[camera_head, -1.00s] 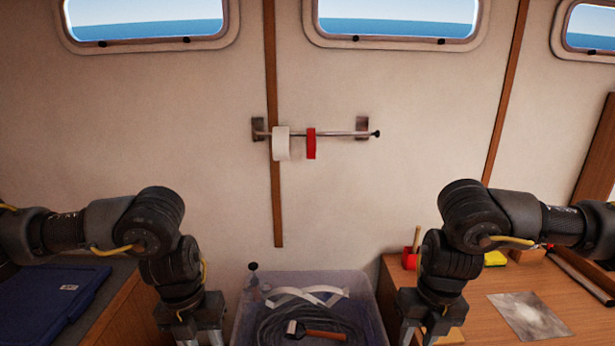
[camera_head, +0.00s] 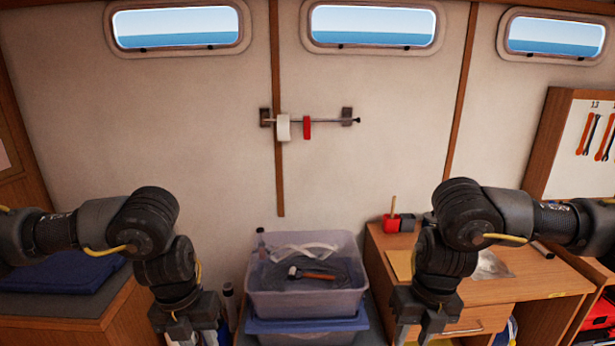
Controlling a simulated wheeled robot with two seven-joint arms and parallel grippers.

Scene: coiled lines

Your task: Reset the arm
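My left arm comes in from the left and bends down, with its gripper (camera_head: 192,334) at the bottom edge, in front of the left bench. My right arm comes in from the right and bends down, with its gripper (camera_head: 416,330) at the bottom edge, in front of the wooden desk. The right fingers point down and show a gap between them, with nothing seen in it. The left fingertips are cut off by the bottom edge, so the left opening is unclear. Both arms are bent in much the same shape.
A wall rail carries a white roll (camera_head: 283,128) and a red roll (camera_head: 307,128). The wooden desk (camera_head: 490,292) is at right, a blue folded item (camera_head: 62,273) at left.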

